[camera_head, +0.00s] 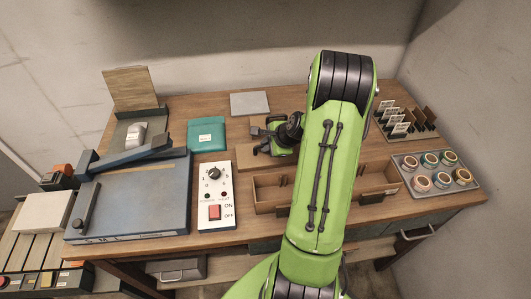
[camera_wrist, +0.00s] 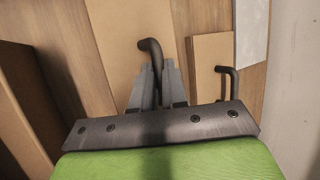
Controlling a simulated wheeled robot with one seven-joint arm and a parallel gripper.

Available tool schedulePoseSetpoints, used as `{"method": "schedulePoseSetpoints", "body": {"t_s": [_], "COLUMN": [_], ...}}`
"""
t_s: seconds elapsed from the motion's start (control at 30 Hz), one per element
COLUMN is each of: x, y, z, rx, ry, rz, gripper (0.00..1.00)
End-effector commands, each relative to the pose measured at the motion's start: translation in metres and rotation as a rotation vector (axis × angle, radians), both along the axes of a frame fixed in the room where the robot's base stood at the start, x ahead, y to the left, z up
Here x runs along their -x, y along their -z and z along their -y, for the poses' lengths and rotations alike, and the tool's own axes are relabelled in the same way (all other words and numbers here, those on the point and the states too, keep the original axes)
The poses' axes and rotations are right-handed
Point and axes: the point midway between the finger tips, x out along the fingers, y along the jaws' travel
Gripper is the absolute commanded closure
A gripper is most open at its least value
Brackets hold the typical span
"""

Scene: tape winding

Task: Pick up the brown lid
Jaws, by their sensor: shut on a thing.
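The brown lid (camera_wrist: 118,45) is a flat tan board with a black bent handle (camera_wrist: 150,50) in the wrist view. My gripper (camera_wrist: 158,82) has its grey fingers closed on that handle. In the head view, the brown lid (camera_head: 256,159) shows as a thin board behind the brown open box, and my gripper (camera_head: 272,132) is above it, partly hidden by my arm. I cannot tell whether the lid is clear of the table.
The brown open box (camera_head: 268,208) stands in front of the lid; its wall is at left in the wrist view (camera_wrist: 28,105). A second tan piece (camera_wrist: 209,55) with a black handle (camera_wrist: 231,82) lies to the right. A tray of round tins (camera_head: 411,162) sits at the table's right.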

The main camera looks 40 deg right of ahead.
Motion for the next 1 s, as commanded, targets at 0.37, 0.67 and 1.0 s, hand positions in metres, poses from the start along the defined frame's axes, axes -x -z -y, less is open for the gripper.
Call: {"method": "schedulePoseSetpoints", "body": {"t_s": [0.37,0.67,1.0], "x": [0.0,0.0,0.0], "y": [-0.03,-0.095,-0.1], "z": [0.001,0.0,0.0], "rx": [0.005,0.003,0.0], "ry": [-0.001,-0.001,0.0], "rz": [0.002,0.001,-0.001], "gripper": [1.0,1.0,1.0]}}
